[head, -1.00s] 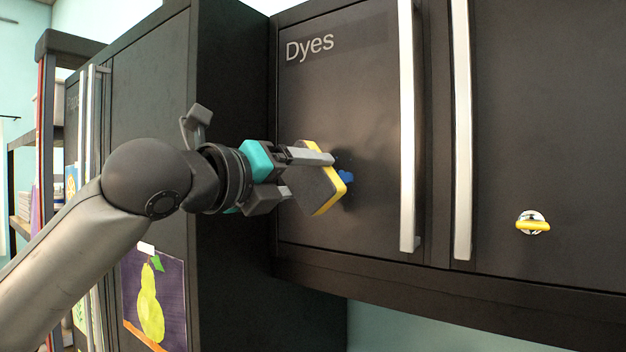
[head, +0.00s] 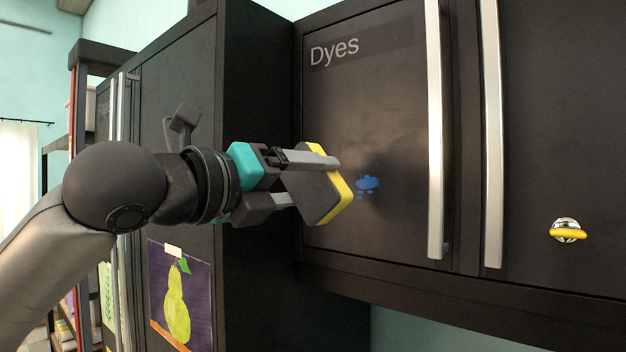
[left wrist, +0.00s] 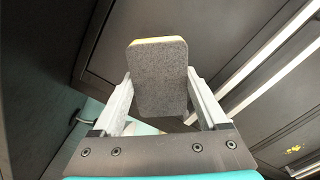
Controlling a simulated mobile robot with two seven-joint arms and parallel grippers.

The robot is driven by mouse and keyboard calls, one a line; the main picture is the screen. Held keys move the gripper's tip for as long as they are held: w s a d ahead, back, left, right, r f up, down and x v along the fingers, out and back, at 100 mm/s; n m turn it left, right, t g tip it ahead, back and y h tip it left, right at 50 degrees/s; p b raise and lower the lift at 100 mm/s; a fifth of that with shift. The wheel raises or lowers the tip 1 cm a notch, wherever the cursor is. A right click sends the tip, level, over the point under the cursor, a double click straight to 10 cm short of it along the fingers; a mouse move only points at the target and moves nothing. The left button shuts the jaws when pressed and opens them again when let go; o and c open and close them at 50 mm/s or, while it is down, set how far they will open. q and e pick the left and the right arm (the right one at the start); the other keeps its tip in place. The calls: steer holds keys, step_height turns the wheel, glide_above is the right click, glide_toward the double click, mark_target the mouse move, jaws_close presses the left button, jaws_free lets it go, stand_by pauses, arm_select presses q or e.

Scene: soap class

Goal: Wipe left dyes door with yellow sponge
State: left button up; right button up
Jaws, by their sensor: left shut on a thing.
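The left dyes door (head: 390,110) is a dark cabinet door marked "Dyes" with a long silver handle (head: 435,130) on its right. A blue stain (head: 368,183) shows on the door below the label. My left gripper (head: 318,180) is shut on the sponge, which has a yellow layer (head: 343,200) and a dark grey layer (head: 318,192). The yellow side faces the door, just left of the stain; I cannot tell whether it touches. In the left wrist view the sponge's grey face (left wrist: 158,78) sits between the fingers (left wrist: 160,100). My right gripper is not in view.
The right door (head: 545,120) has its own silver handle (head: 492,130) and a yellow-and-silver knob-like item (head: 567,231).

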mark_target(377, 180)
arm_select(q)
steer(key=shift+w, duration=0.1)
stand_by(0.5)
steer(key=shift+p+x, duration=1.9)
steer(key=shift+x, duration=1.35)
steer(key=shift+r, duration=0.1)
steer(key=shift+x, duration=1.05)
steer(key=shift+s+d, duration=1.3)
steer(key=shift+d, duration=0.2)
steer(key=shift+w, duration=0.1)
